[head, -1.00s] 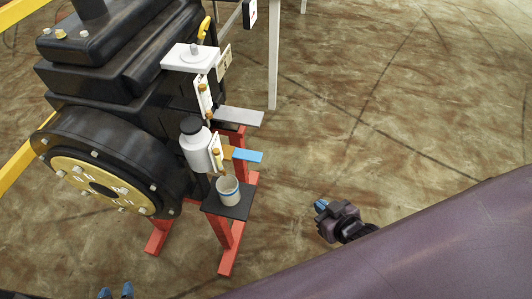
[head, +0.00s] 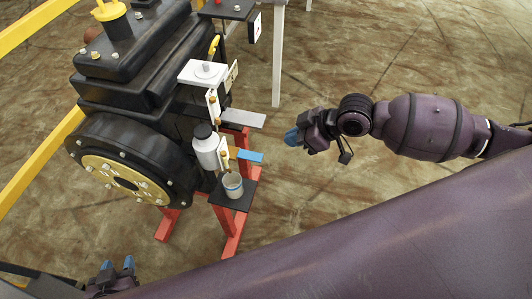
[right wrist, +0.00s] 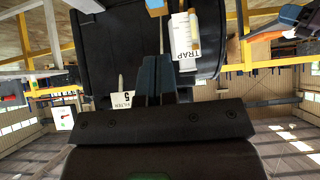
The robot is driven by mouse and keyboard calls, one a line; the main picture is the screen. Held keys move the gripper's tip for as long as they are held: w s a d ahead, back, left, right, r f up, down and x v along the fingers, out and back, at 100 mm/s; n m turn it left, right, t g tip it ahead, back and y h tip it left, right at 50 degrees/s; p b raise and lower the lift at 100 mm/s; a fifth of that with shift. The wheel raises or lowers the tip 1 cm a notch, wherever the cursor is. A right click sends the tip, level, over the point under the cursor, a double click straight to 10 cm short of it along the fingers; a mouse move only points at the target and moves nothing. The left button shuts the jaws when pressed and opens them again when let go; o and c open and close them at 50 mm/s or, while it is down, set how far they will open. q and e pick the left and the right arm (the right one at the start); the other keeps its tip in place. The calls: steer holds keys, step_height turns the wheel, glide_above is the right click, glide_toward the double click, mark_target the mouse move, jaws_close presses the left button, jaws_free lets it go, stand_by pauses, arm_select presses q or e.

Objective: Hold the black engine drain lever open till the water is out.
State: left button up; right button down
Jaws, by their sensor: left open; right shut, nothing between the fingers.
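The black engine (head: 135,75) stands at the left in the head view. A grey lever (head: 245,118) and, below it, a blue-tipped lever (head: 250,156) stick out from its right side. I cannot tell which lever is the drain. A grey-white cup (head: 233,185) stands on a small dark shelf under the blue lever; its contents are unclear. My right gripper (head: 292,138) is shut and empty, right of the levers and apart from them. Its fingers (right wrist: 158,78) point towards the engine and a TRAP label (right wrist: 184,38). My left gripper (head: 118,268) is open at the lower left.
A white canister (head: 206,149) with a black cap sits beside the blue lever. A red stand (head: 233,222) holds the shelf. Yellow rails (head: 40,155) run at the left, and a pale post (head: 278,60) rises behind. The floor at right is clear.

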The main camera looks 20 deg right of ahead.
arm_select(q)
steer(key=shift+w+r, duration=0.2)
steer(key=shift+w, duration=0.05)
arm_select(e)
glide_above(257, 160)
steer(key=s+d, duration=0.2)
step_height(257, 160, down, 7)
steer(key=f, duration=0.3)
steer(key=shift+w+d, duration=0.1)
steer(key=shift+w, duration=0.25)
steer(key=shift+f, duration=0.55)
arm_select(q)
steer(key=shift+s+f, duration=0.1)
steer(key=shift+f, duration=0.05)
steer(key=shift+d, duration=0.1)
arm_select(e)
steer(key=shift+f, duration=0.1)
